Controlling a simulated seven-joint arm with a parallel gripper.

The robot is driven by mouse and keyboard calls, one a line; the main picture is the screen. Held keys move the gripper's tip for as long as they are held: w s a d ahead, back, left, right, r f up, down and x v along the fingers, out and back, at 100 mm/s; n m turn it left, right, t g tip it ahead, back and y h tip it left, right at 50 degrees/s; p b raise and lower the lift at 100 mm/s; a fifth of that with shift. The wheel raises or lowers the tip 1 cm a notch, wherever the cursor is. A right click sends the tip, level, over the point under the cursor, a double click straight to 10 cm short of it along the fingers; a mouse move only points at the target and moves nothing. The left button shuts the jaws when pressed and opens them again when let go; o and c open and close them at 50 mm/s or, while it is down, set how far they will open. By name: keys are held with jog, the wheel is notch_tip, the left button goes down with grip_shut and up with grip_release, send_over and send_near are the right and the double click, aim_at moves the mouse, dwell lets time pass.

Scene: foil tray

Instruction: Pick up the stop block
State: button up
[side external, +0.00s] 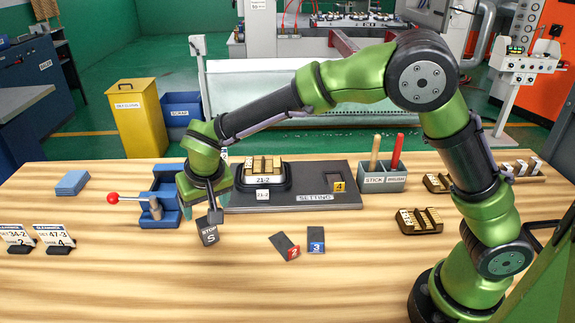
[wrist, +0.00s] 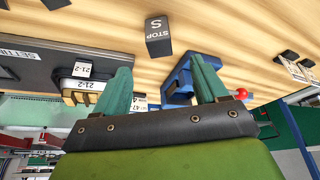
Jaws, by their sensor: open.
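The stop block (side external: 209,236) is a small dark grey block with white lettering reading STOP and S. It sits on the wooden table in front of the blue fixture with the red-knobbed lever. In the wrist view the stop block (wrist: 158,42) lies ahead of the fingertips, roughly centred between them and clear of both. My gripper (side external: 207,203) is over the table, close behind and above the block in the side view. In the wrist view its two teal fingers (wrist: 160,64) are spread apart, with nothing between them. The side view partly hides the fingers.
The blue fixture (side external: 167,184) stands close to the gripper, left of the dark SETTING plate (side external: 312,198). Blocks numbered 2 (side external: 284,246) and 3 (side external: 316,239) lie to the right of the stop block. Sign cards (side external: 54,237) stand at left.

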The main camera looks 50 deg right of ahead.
aim_at(206, 225)
jog(key=x, duration=1.1)
jog(key=shift+w+f, duration=0.1)
jog(key=shift+w, duration=0.05)
grip_shut()
